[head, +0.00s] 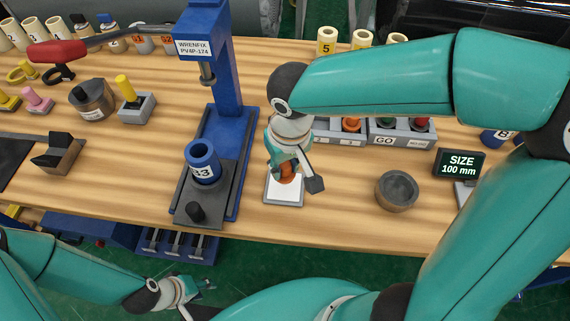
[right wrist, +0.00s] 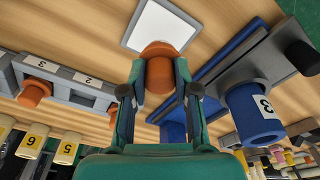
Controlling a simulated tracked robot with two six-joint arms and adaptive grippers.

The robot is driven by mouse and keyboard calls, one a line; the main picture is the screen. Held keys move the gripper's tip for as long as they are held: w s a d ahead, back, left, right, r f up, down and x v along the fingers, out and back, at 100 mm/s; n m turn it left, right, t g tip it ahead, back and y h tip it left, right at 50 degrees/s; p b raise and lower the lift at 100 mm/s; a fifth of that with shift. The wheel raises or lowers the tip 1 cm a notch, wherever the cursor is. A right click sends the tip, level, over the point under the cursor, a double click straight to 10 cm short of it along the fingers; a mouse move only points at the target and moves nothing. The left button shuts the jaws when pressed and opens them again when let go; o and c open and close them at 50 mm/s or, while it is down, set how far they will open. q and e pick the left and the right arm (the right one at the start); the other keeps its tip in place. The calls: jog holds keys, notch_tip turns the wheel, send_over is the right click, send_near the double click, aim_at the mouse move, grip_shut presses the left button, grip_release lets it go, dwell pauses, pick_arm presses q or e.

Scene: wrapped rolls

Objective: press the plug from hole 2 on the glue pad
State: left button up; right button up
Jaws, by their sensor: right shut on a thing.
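My right gripper (head: 290,178) is shut on an orange plug (right wrist: 159,74), which also shows in the head view (head: 288,171). The plug's wide end points to the white glue pad (right wrist: 160,24), which also shows in the head view (head: 284,194). The plug is right at the pad; I cannot tell whether it touches. The grey plug holder (right wrist: 60,82), with labels 2 and 3, shows an orange plug at label 3 and no plug at label 2. My left gripper (head: 196,289) hangs low, in front of the bench; its finger state is unclear.
A blue press (head: 222,75) with a blue roll (head: 203,161) marked 3 stands left of the pad. A round bowl (head: 396,190) and a size display (head: 461,164) reading 100 mm are to the right. A GO box (head: 402,134) stands behind.

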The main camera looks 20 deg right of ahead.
aim_at(285, 165)
jog(key=shift+r+p, duration=1.35)
jog(key=shift+r, duration=0.75)
jog(key=shift+f, duration=0.1)
